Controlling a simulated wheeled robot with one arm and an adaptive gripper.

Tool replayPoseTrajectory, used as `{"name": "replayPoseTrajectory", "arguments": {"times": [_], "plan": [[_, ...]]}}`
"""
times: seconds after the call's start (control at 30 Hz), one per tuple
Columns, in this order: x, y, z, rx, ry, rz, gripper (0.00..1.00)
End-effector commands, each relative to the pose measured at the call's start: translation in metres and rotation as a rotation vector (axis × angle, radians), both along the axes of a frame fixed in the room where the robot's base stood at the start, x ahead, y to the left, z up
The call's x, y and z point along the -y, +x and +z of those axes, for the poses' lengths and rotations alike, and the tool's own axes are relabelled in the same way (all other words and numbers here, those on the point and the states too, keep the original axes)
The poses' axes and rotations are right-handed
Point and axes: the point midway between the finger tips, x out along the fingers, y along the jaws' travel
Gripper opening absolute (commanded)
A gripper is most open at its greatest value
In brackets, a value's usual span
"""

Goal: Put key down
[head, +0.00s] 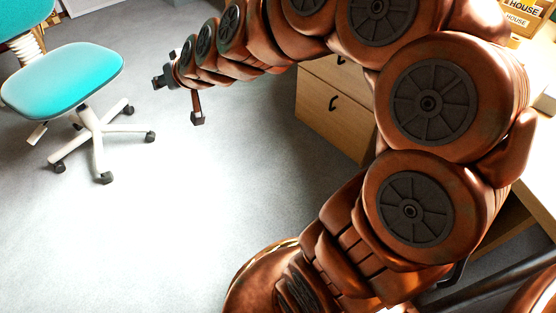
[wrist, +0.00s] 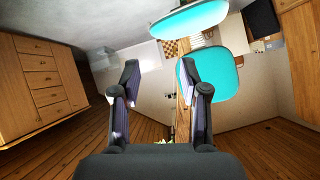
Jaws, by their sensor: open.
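I can make out no key in either view. My gripper (head: 178,102) is at the upper left of the head view, at the end of my outstretched arm, above the grey floor. Its two dark fingers are spread apart. In the wrist view my gripper (wrist: 159,76) is also open, with nothing visible held between the fingers. Small yellow-green specks show low between the fingers there, too small to identify.
A turquoise swivel chair (head: 66,80) stands at the left of the head view. A wooden drawer unit (head: 335,110) is behind my arm. The grey floor (head: 150,220) is clear. The wrist view shows a wooden chest of drawers (wrist: 40,85) at left and a turquoise chair seat (wrist: 222,80).

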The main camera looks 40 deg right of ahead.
Motion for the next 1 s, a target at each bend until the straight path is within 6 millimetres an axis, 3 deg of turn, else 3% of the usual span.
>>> {"name": "replayPoseTrajectory", "arguments": {"times": [0.1,0.3,0.5,0.7,0.8,1.0], "plan": [[-0.032,-0.045,-0.026,-0.157,-0.007,0.110,0.45],[-0.054,-0.140,-0.071,-0.470,-0.043,0.231,0.45],[-0.044,-0.247,-0.102,-0.811,-0.110,0.262,0.45],[-0.016,-0.340,-0.107,-1.110,-0.182,0.217,0.45],[-0.003,-0.369,-0.104,-1.206,-0.207,0.189,0.45],[0.005,-0.391,-0.100,-1.279,-0.226,0.163,0.45]]}}
